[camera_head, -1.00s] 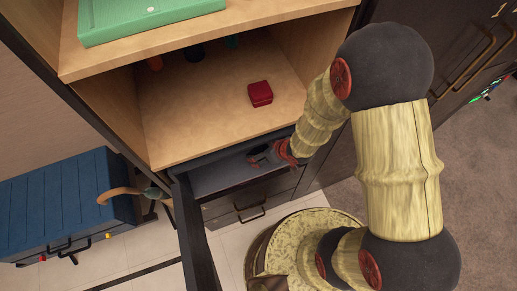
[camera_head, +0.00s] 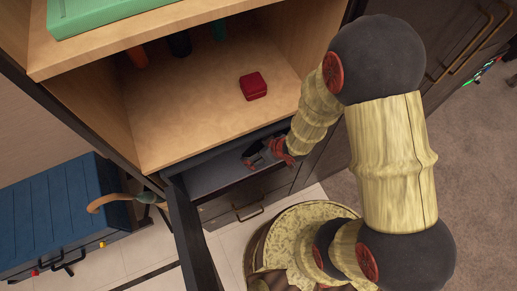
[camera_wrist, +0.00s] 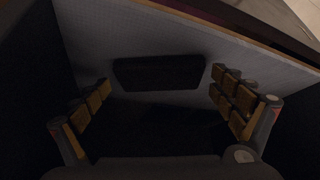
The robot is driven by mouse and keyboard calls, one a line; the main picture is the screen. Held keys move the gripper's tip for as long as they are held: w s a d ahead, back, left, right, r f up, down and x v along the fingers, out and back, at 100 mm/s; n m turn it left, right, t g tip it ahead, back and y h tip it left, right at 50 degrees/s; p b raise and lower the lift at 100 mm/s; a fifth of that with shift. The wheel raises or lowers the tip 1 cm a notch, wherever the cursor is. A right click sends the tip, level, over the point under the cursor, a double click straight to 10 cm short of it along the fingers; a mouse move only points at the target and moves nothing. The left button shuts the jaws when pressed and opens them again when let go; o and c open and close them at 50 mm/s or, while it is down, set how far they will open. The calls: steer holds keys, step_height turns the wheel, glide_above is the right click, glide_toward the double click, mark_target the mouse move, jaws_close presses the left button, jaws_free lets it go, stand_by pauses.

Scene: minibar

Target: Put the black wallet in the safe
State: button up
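The grey safe (camera_head: 205,178) is set below the wooden shelf, with its dark door (camera_head: 193,240) swung open toward me. My gripper (camera_head: 255,153) reaches into the safe's opening from the right. In the wrist view my gripper (camera_wrist: 162,103) is open, its two padded fingers wide apart with nothing clamped between them. A dark, flat rectangular thing, seemingly the black wallet (camera_wrist: 158,73), lies on the light grey surface ahead of the fingertips, apart from both. In the head view I cannot clearly tell the wallet from the dark gripper parts.
A small red box (camera_head: 253,86) sits on the wooden shelf (camera_head: 200,110) above the safe, with several bottles at its back. A green case (camera_head: 120,15) lies on the upper shelf. A blue chest (camera_head: 60,215) stands left of the open door. A closed drawer is below.

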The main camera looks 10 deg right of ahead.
stand_by(0.3)
steer(key=shift+r, duration=0.2)
steer(key=p+v, duration=0.3)
steer(key=v, duration=0.3)
steer(key=shift+r, duration=0.2)
steer(key=shift+s+d+r+p, duration=0.25)
steer(key=shift+s+r+p, duration=0.05)
steer(key=shift+r+p, duration=0.1)
